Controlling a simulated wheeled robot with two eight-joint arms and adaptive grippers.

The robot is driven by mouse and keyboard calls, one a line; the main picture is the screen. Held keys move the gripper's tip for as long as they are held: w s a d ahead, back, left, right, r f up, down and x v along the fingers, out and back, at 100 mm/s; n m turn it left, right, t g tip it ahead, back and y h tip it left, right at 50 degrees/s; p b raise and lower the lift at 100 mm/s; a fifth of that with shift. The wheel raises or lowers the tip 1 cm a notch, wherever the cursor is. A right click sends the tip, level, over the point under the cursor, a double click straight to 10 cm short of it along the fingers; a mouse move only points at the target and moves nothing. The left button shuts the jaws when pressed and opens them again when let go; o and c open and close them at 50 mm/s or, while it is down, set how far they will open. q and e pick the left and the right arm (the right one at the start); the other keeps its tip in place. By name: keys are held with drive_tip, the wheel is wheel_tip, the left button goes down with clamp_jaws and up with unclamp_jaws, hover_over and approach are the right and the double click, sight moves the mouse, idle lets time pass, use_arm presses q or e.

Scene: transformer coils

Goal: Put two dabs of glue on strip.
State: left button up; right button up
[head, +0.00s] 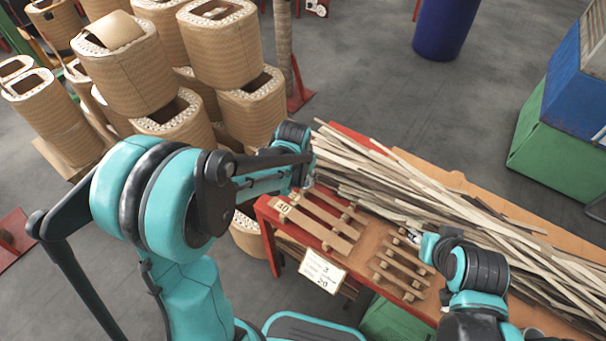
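Long thin wooden strips (400,195) lie in a loose pile along the back of the worktable. Short strips lie in two slatted groups at the front, a left group (318,222) and a right group (400,272). My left gripper (304,192) is at the table's left end, just above the left group; its fingers are small and mostly hidden by its wrist. My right gripper (415,241) is over the upper part of the right group, pointing left; its fingertips are too small to read. I cannot make out a glue container or any dabs of glue.
The worktable has a red frame (268,232) and a label card (323,271) on its front. Stacked coils (220,45) stand at the left. A blue drum (446,25) and a green bin (556,140) stand behind. Grey floor is free between them.

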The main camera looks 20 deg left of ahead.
idle(0.3)
use_arm(q)
drive_tip(key=shift+r+p, duration=1.9)
drive_tip(key=shift+r, duration=0.6)
use_arm(e)
wheel_tip(320, 180, up, 4)
drive_tip(key=shift+f, duration=0.15)
use_arm(q)
drive_tip(key=shift+f, duration=0.1)
